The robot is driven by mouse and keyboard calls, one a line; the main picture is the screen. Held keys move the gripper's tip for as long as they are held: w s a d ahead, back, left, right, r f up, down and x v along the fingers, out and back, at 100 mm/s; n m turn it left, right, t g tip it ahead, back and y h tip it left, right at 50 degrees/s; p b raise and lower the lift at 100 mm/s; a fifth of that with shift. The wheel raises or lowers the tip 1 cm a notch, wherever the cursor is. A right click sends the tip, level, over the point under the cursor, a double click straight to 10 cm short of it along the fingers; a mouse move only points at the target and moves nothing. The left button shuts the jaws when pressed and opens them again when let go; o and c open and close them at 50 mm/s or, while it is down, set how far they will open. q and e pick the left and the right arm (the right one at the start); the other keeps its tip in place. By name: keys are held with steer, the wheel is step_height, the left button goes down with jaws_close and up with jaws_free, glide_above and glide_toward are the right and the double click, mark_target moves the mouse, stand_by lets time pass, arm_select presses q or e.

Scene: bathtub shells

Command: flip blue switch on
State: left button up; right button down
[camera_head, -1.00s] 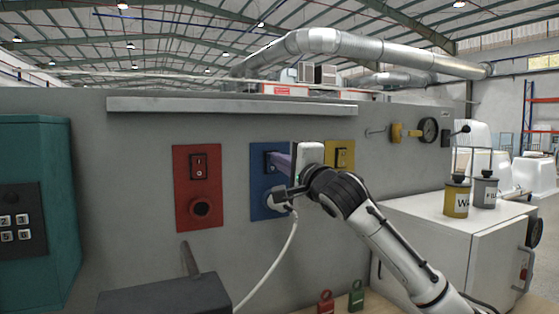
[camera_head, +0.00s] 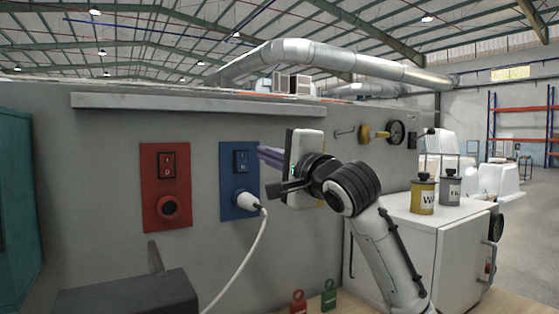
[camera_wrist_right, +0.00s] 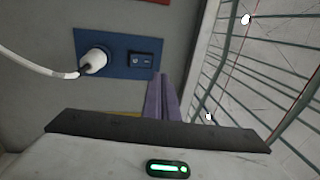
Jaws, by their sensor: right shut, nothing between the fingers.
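The blue panel (camera_head: 227,205) is on the grey wall, with a dark rocker switch (camera_head: 241,161) in its upper part and a white plug (camera_head: 246,201) with a cable below. My right gripper (camera_head: 263,152) has its purple fingers shut and empty, just right of the blue panel and apart from the switch. In the right wrist view the blue panel (camera_wrist_right: 118,71), the switch (camera_wrist_right: 141,59) and the plug (camera_wrist_right: 94,62) lie beyond and left of the shut fingers (camera_wrist_right: 161,80). I cannot tell which way the rocker is tipped. My left gripper is not in view.
A red panel (camera_head: 150,210) with its own switch (camera_head: 168,166) is to the left. My right gripper hides most of the yellow panel. A dark block (camera_head: 125,295) stands low in front. A white cabinet (camera_head: 445,240) with two canisters is at the right.

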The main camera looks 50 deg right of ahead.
steer(key=shift+s+a+r, duration=0.1)
steer(key=shift+s+a, duration=0.1)
steer(key=shift+s, duration=0.4)
steer(key=shift+s+a+r, duration=0.1)
steer(key=shift+s+a, duration=0.05)
steer(key=shift+s, duration=0.5)
steer(key=shift+s+a+r, duration=0.1)
steer(key=shift+s+a, duration=0.1)
steer(key=shift+s, duration=0.4)
